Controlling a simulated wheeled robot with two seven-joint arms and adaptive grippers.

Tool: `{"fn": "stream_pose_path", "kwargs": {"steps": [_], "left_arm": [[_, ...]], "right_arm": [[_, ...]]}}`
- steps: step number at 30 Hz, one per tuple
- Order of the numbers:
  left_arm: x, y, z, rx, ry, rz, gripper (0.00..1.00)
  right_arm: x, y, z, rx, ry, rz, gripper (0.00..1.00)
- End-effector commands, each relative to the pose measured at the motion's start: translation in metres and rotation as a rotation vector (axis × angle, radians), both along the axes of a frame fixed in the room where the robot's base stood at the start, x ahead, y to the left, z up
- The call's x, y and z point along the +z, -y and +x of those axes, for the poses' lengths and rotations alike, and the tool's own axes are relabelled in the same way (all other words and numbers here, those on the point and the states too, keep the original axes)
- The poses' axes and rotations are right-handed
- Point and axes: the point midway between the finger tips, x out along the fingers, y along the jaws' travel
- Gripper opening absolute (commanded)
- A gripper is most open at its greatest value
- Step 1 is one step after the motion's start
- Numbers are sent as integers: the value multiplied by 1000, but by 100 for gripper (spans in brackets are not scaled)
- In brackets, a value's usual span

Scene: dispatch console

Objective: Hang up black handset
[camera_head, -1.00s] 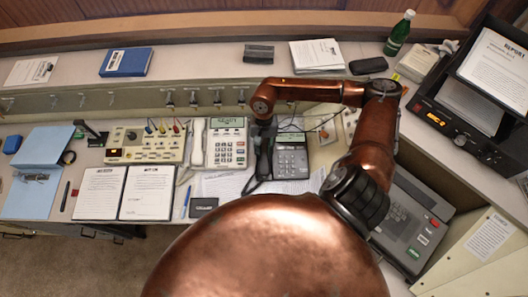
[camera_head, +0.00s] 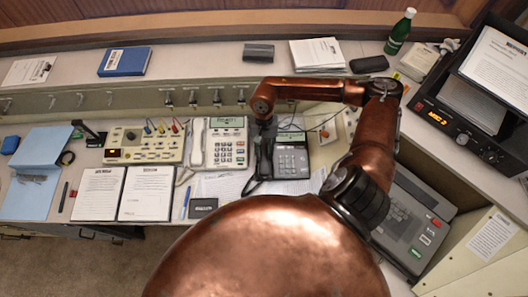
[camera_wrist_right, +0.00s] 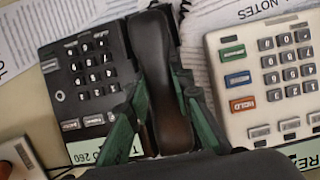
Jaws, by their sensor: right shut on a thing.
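The black handset (camera_head: 263,160) is upright in the picture at the left edge of the black desk phone (camera_head: 291,160). My right gripper (camera_head: 264,136) is over it, shut on its grip. In the right wrist view the handset (camera_wrist_right: 152,45) runs between the two green-sided fingers (camera_wrist_right: 163,118), along the black phone's side (camera_wrist_right: 85,85). The handset covers that edge of the phone, so its cradle is hidden. I cannot tell whether the handset touches the phone or is just above it. My left gripper is not in view.
A white desk phone (camera_head: 228,146) with its white handset (camera_head: 197,143) stands close on the left. Papers (camera_head: 222,185) lie in front of both phones. A grey keypad unit (camera_head: 405,222) is right of my arm. A green bottle (camera_head: 400,33) stands on the back ledge.

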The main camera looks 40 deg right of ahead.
Motion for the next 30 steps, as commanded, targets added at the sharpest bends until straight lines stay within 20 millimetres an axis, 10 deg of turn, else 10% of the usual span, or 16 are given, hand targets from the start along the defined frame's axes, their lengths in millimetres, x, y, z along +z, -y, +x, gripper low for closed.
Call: {"fn": "stream_pose_path", "kwargs": {"steps": [7, 9, 30], "left_arm": [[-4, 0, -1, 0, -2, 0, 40], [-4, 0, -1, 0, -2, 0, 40], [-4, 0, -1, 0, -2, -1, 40]], "right_arm": [[-3, 0, 1, 0, 0, 0, 0], [-2, 0, 0, 0, 1, 1, 25], [-3, 1, 0, 0, -1, -1, 58]]}}
